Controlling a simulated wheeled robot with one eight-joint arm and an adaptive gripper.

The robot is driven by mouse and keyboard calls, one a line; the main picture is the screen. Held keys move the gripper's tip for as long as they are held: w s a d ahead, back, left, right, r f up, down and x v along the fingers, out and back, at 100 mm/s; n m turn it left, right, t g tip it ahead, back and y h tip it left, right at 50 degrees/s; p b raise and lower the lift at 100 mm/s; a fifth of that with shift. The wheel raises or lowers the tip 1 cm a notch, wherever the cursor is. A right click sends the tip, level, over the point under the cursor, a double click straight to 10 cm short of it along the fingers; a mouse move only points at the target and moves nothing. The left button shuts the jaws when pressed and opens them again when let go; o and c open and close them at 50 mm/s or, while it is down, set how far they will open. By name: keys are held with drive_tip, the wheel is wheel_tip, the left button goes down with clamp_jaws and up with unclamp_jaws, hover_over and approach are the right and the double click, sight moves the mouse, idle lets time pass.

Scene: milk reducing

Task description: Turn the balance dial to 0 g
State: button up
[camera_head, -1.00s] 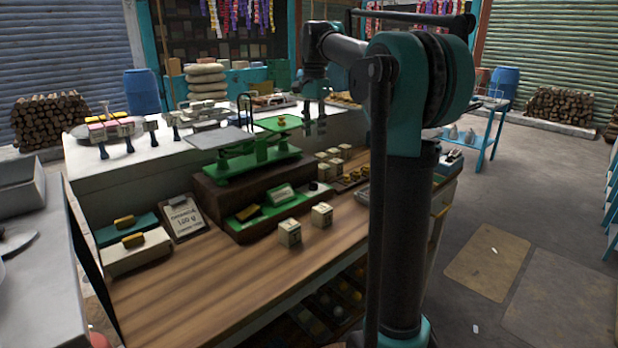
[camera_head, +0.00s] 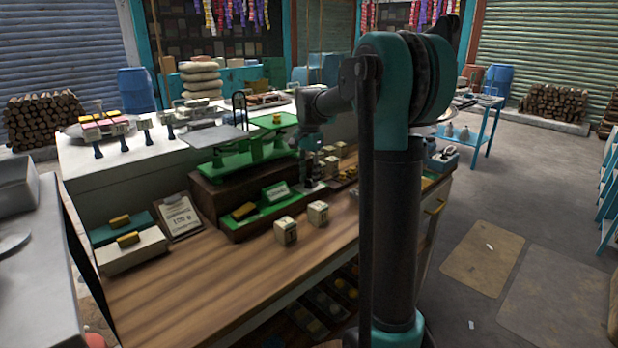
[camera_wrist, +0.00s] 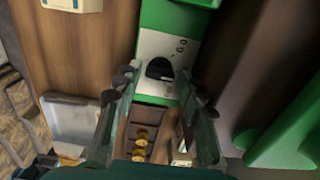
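The balance dial (camera_wrist: 159,68) is a black knob on a white plate at the end of a green strip. A marking that looks like 60 stands beside it; I cannot read the full scale or the pointer's setting. My gripper (camera_wrist: 157,77) is open in the wrist view, its fingers on either side of the dial, with no clear contact. In the head view my gripper (camera_head: 308,172) hangs low over the right end of the green base and largely hides the dial. The green balance (camera_head: 245,160) stands behind it on a dark wooden block.
Small cream blocks (camera_head: 318,212) stand on the wooden counter (camera_head: 200,275) in front. More blocks and brass weights (camera_wrist: 141,140) lie close by my gripper. A green beam (camera_wrist: 285,130) runs along the right in the wrist view. The front left of the counter is clear.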

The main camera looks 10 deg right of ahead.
drive_tip(key=shift+f, duration=0.2)
drive_tip(key=shift+c, duration=0.2)
drive_tip(key=c, duration=0.8)
drive_tip(key=shift+c, duration=0.2)
drive_tip(key=n, duration=1.1)
drive_tip(key=shift+n, duration=0.4)
